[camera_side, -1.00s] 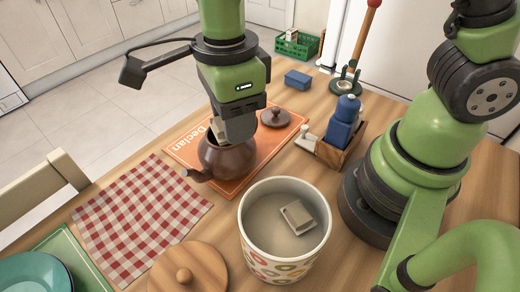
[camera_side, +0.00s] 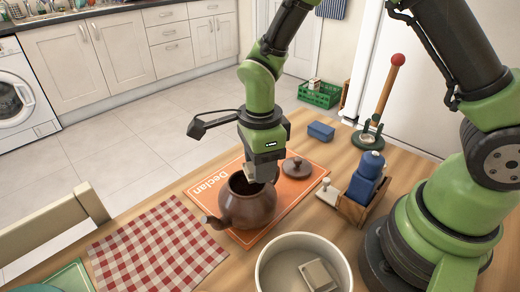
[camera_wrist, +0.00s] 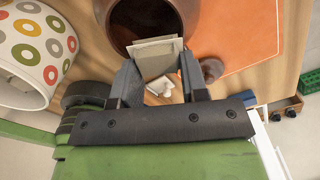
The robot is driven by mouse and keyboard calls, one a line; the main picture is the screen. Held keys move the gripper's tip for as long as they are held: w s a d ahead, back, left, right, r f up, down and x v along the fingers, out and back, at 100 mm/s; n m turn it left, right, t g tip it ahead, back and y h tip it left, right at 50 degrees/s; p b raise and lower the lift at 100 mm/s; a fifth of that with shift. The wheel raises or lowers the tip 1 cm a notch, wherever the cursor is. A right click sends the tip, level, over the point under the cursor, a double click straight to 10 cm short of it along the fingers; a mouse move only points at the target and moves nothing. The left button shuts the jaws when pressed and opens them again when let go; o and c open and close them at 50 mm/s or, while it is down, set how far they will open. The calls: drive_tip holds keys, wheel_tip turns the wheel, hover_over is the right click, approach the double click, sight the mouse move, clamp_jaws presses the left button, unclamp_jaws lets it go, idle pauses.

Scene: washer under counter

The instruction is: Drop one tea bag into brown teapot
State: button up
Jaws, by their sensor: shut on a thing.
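The brown teapot (camera_side: 247,208) stands without its lid on the orange mat in the side view, its dark mouth facing up. Its rim also shows at the top of the wrist view (camera_wrist: 187,22). My gripper (camera_wrist: 158,75) is shut on a pale square tea bag (camera_wrist: 157,58). The tea bag overlaps the near edge of the teapot's mouth in the wrist view; its exact height over the rim is unclear. In the side view my gripper (camera_side: 260,177) is just over the mouth and largely hides the tea bag.
The teapot lid (camera_side: 296,167) lies on the orange mat (camera_side: 283,207) behind the pot. A patterned white canister (camera_side: 268,262) with another tea bag (camera_side: 317,275) stands in front. A wooden caddy (camera_side: 358,212) with a blue bottle (camera_side: 367,178) is at the right. A checked cloth (camera_side: 160,245) lies left.

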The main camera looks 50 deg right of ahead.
drive_tip(key=shift+f, duration=0.25)
drive_tip(key=o, duration=1)
drive_tip(key=shift+c, duration=0.2)
drive_tip(key=shift+r, duration=0.1)
wheel_tip(320, 180, up, 9)
drive_tip(key=shift+f, duration=0.1)
drive_tip(key=s+d+r+n+t+y, duration=0.1)
drive_tip(key=s+d+r+n+t, duration=0.1)
drive_tip(key=s+r+n, duration=0.4)
drive_tip(key=s+d+r+n+t+y, duration=0.1)
drive_tip(key=s+d+r+n+t, duration=0.2)
drive_tip(key=n, duration=1)
drive_tip(key=s+r+t, duration=0.2)
drive_tip(key=s+r, duration=0.1)
drive_tip(key=s, duration=0.2)
drive_tip(key=shift+s+r, duration=0.2)
